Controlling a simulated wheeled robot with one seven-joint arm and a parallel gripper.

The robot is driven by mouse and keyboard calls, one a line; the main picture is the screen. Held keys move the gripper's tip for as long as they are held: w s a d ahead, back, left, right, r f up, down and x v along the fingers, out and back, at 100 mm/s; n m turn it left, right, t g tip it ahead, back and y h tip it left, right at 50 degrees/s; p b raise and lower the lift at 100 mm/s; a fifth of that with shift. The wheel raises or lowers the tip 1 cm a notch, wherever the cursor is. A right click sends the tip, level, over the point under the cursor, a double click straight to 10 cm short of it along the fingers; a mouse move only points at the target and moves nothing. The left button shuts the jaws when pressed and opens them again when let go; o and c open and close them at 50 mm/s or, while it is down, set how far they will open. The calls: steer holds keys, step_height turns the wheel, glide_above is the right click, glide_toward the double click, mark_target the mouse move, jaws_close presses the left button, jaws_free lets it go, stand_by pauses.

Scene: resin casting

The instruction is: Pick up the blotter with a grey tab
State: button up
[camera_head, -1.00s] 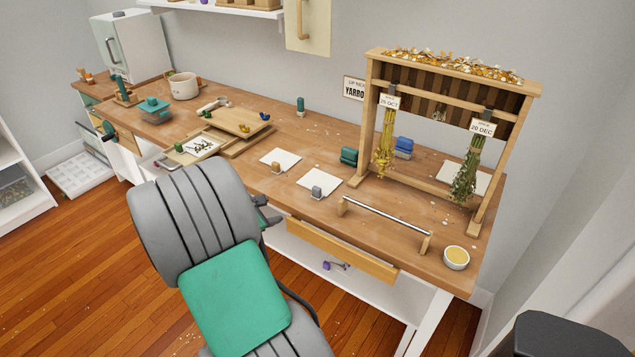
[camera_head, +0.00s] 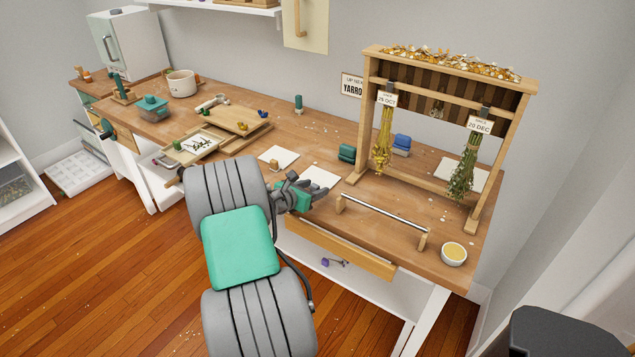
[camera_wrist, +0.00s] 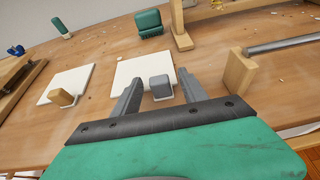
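The blotter with a grey tab is a white square sheet (camera_head: 322,175) on the wooden bench, partly hidden by my gripper (camera_head: 317,190) in the head view. In the wrist view the blotter (camera_wrist: 135,68) lies just ahead, with its grey block tab (camera_wrist: 160,88) at the near edge. My gripper (camera_wrist: 160,76) is open there, with the tab between its two fingers in the picture. Gaps show on both sides of the tab. I cannot tell whether the fingertips are down at the tab's height.
Another blotter (camera_wrist: 72,80) with a wooden tab lies to the left. A metal rail on wooden posts (camera_head: 385,215) stands close on the right. Behind are a teal block (camera_head: 347,153) and the drying rack (camera_head: 362,120) with hanging bunches. A cream-filled bowl (camera_head: 454,254) sits at the front right.

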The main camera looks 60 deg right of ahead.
jaws_close()
stand_by(0.3)
steer(key=shift+r, duration=0.1)
steer(key=shift+r, duration=0.3)
step_height(320, 180, up, 3)
steer(key=shift+f, duration=0.2)
steer(key=s+a+r+p, duration=0.1)
steer(key=s+a+r, duration=0.6)
steer(key=a, duration=0.5)
step_height(320, 180, up, 3)
steer(key=shift+f, duration=0.2)
